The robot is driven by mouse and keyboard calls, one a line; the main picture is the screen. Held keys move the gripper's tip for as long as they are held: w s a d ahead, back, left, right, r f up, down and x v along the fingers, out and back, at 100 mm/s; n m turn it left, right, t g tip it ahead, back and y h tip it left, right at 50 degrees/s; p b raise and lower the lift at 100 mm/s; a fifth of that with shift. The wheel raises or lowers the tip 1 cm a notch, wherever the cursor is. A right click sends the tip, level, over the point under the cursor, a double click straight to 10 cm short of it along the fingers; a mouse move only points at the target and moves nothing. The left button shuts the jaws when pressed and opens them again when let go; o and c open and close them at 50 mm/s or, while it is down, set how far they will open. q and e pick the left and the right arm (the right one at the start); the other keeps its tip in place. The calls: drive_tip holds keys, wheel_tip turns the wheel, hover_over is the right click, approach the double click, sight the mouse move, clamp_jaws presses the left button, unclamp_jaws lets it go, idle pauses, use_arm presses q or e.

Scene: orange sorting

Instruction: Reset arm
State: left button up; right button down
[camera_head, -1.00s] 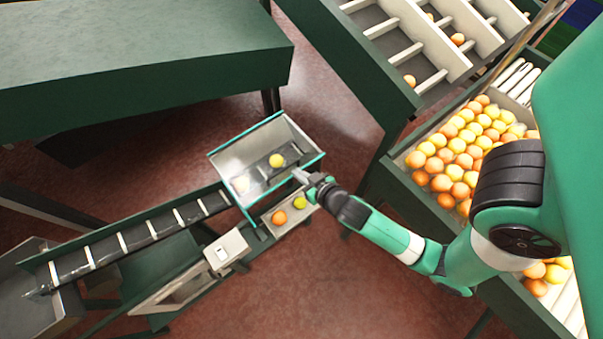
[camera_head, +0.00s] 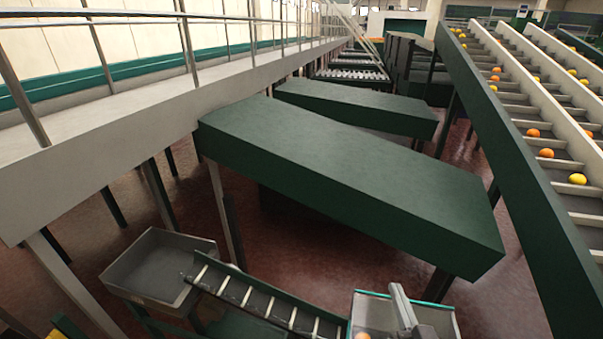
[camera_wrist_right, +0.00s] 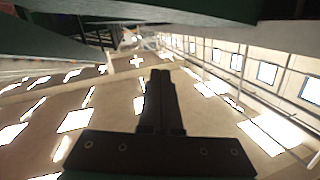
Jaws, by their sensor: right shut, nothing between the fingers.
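My right gripper (camera_head: 397,290) shows at the bottom edge of the head view, in front of the small metal bin (camera_head: 440,318). Its grey fingers point upward in the picture. In the right wrist view the gripper (camera_wrist_right: 160,72) has its two dark fingers together with nothing between them; bright windows and the hall lie beyond. The rest of the right arm is below the head view. My left gripper is in neither view. An orange (camera_head: 362,335) is partly cut off at the bin's lower edge.
A slatted conveyor (camera_head: 262,300) runs left from the bin to a metal tray (camera_head: 160,262). Dark green covered tables (camera_head: 350,180) stand behind. At right a sloped conveyor (camera_head: 500,140) carries several oranges. A railed walkway (camera_head: 150,95) runs along the left.

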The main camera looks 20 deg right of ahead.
drive_tip(key=w+a+r+n+t+y+p, duration=0.15)
drive_tip(key=a+r+t, duration=0.25)
drive_tip(key=r, duration=1.1)
drive_tip(key=w+a+r+t+y+p, duration=0.1)
drive_tip(key=w+a+r+t, duration=0.2)
drive_tip(key=r, duration=1.3)
drive_tip(key=s+a+r+n+t+y, duration=0.3)
drive_tip(key=s+a+r, duration=0.1)
drive_tip(key=r, duration=0.4)
drive_tip(key=s+a+r+n+t+y, duration=0.25)
drive_tip(key=s+a+r, duration=0.2)
drive_tip(key=r, duration=0.35)
wheel_tip(320, 180, down, 36)
drive_tip(key=n+y+b, duration=0.1)
drive_tip(key=b, duration=3.3)
drive_tip(key=shift+d+b, duration=0.35)
drive_tip(key=shift+d, duration=0.05)
